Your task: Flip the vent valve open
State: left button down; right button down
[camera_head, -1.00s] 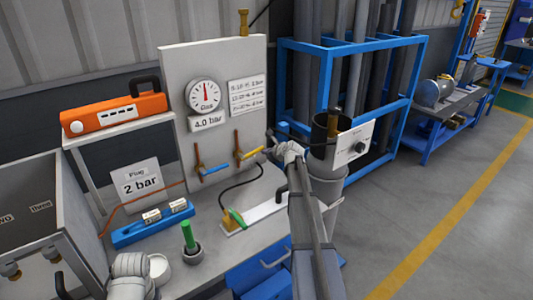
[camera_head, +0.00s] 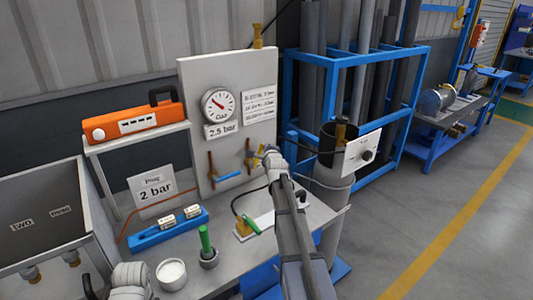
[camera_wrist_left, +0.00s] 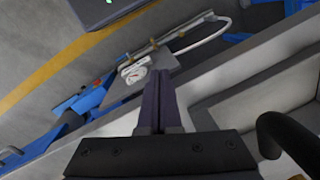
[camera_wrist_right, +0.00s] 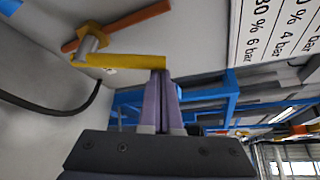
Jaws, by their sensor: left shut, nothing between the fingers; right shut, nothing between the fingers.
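A grey panel (camera_head: 192,95) carries a gauge (camera_head: 218,104) with a "2.5 bar" readout (camera_head: 221,130) and two valves on copper pipes. One has a yellow lever (camera_head: 256,160), the other a blue lever (camera_head: 229,176); no label shows which is the vent. The yellow lever slants up to the right, at an angle to its pipe. My right gripper (camera_head: 266,152) is shut and empty at the lever's free end. In the right wrist view its fingertips (camera_wrist_right: 161,72) appear to touch the yellow lever (camera_wrist_right: 120,61). My left gripper (camera_wrist_left: 160,80) is shut and empty, away from the panel.
The bench holds a "2 bar" sign (camera_head: 155,190), a blue block (camera_head: 150,238), a green-handled item (camera_head: 206,240) and a white cup (camera_head: 171,274). An orange case (camera_head: 131,122) sits on the left shelf.

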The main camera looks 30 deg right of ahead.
jog(key=shift+s+a+r+p, duration=0.1)
jog(key=shift+a+r+p, duration=0.15)
jog(key=shift+a, duration=0.3)
jog(key=shift+a+r+p, duration=0.1)
jog(key=shift+a+r, duration=0.15)
jog(key=shift+a, duration=1)
